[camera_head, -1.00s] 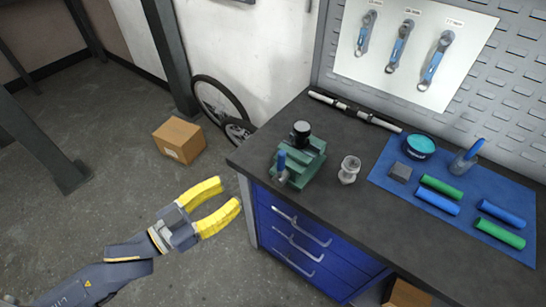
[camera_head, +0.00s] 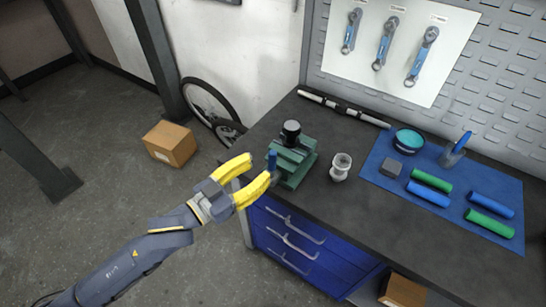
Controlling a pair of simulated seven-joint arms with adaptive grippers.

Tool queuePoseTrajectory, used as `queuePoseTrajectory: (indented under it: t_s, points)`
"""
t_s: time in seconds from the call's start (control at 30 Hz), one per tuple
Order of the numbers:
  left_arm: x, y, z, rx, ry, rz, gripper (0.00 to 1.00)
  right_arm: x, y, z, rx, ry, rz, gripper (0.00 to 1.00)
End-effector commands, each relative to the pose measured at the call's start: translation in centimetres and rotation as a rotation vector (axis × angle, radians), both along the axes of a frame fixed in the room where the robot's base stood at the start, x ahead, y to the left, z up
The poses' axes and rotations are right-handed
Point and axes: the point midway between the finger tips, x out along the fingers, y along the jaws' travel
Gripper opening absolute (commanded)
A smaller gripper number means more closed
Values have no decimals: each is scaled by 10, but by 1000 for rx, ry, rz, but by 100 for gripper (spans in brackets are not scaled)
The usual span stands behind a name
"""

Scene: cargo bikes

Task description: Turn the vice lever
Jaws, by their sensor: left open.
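The green vice (camera_head: 296,160) stands on the near left corner of the dark workbench, with a black cylindrical piece (camera_head: 290,131) at its top. My left gripper (camera_head: 262,167) has yellow fingers and is open. The lower part of the lever is hidden behind the near finger. My right gripper is not in view.
A clear glass cup (camera_head: 340,167) stands right of the vice. A blue mat (camera_head: 385,175) with rolls, a teal tin (camera_head: 409,139) and a grey block lies farther right. Blue drawers (camera_head: 290,240) are below the bench top (camera_head: 335,205). A cardboard box (camera_head: 170,144) is on the floor.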

Motion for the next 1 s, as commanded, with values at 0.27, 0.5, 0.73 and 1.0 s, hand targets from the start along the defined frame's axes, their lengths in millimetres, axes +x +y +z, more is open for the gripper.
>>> queuePoseTrajectory:
  t_s: [0.27, 0.5, 0.73, 1.0]
  points:
    - [27, -30, 0, -1, -1, 0, 41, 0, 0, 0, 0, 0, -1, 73]
    - [39, -42, 0, -1, -1, 0, 41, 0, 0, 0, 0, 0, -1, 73]
    - [42, -45, 0, 1, 1, 0, 41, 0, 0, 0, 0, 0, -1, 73]
    - [42, -45, 0, 0, 0, 0, 36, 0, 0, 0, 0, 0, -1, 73]
